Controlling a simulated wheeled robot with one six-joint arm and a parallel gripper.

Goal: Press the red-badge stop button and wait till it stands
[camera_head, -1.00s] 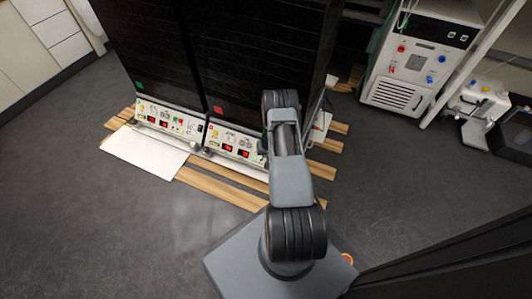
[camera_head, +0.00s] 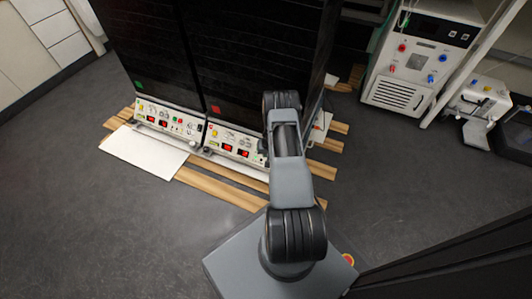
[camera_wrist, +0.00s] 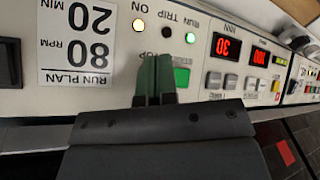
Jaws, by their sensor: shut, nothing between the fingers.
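The red badge (camera_head: 215,109) is on the dark front of the right-hand cabinet; it also shows in the wrist view (camera_wrist: 285,153). Below it is that cabinet's control panel (camera_head: 236,143), which appears upside down in the wrist view (camera_wrist: 212,85). My gripper (camera_wrist: 155,62) is shut and empty, its fingertips at the panel over the spot with the partly covered stop label. The stop button is hidden behind the fingers, so I cannot tell whether it is pressed. A green button (camera_wrist: 182,77) is just right of the fingers. The ON lamp (camera_wrist: 138,25) and RUN lamp (camera_wrist: 190,38) look lit.
Red displays (camera_wrist: 226,46) and grey buttons sit right of the fingers, the run plan label (camera_wrist: 76,45) left. The neighbouring cabinet has a green badge (camera_head: 139,85). Wooden slats (camera_head: 215,187) and a white board (camera_head: 143,151) lie on the floor in front.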

